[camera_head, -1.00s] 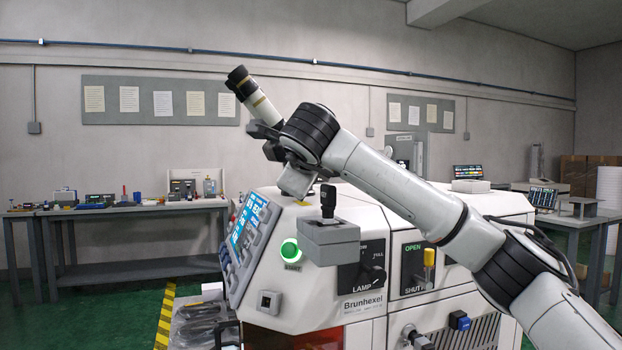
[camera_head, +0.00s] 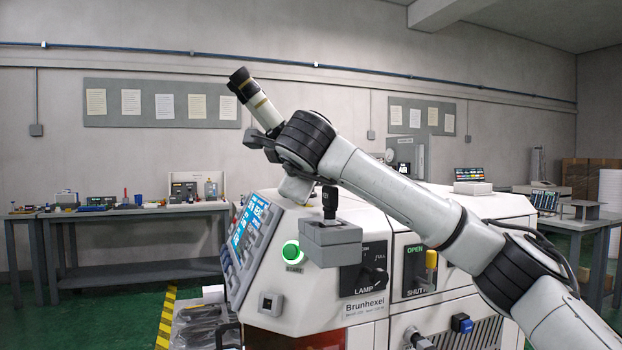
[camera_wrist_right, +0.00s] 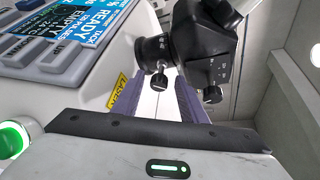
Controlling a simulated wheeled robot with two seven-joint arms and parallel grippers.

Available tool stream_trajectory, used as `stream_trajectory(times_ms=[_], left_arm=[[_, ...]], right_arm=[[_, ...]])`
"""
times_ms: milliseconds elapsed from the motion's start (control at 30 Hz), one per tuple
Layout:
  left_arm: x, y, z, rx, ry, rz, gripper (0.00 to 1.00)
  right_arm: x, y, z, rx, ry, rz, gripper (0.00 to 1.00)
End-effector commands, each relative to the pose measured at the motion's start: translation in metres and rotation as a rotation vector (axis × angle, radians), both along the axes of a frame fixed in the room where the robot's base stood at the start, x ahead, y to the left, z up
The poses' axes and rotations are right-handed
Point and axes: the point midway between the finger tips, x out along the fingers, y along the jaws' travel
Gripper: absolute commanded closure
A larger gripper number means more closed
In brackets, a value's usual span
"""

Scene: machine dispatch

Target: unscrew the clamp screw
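A black sight head (camera_wrist_right: 205,50) with a ringed barrel fills the upper middle of the right wrist view. In the head view its pale tube (camera_head: 262,109) with a black end rises at upper left. A small black knob (camera_wrist_right: 160,80) hangs below the barrel; a second knob (camera_wrist_right: 212,95) is to its right. Which is the clamp screw is not marked. My right gripper (camera_wrist_right: 161,92) has its two purple-grey fingers apart, with a bright gap between them. The first knob appears between the fingertips; contact is not clear. In the head view my right wrist hides the fingers. My left gripper is not in view.
The white machine (camera_head: 323,308) has a tilted display panel (camera_head: 250,236), a lit green start button (camera_head: 291,252) and a grey box (camera_head: 330,243) with a black post in front. A workbench (camera_head: 135,212) with small items stands behind at left.

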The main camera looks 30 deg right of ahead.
Motion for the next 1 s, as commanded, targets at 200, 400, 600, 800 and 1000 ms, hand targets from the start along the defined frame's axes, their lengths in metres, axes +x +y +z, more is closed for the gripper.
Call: stream_trajectory(times_ms=[200,400,600,800,1000], left_arm=[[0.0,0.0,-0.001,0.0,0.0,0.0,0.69],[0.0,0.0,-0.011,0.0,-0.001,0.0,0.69],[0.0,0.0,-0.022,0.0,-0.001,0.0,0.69],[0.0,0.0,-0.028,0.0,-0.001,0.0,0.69],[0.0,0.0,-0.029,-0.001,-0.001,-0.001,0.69]], right_arm=[[-0.001,0.001,-0.001,0.001,0.001,0.0,0.61],[-0.02,0.015,0.004,0.0,-0.001,0.003,0.61],[-0.052,0.039,0.015,-0.001,-0.003,0.004,0.61],[-0.074,0.054,0.024,0.0,-0.001,0.002,0.61],[-0.081,0.058,0.027,0.001,0.0,0.001,0.61]])
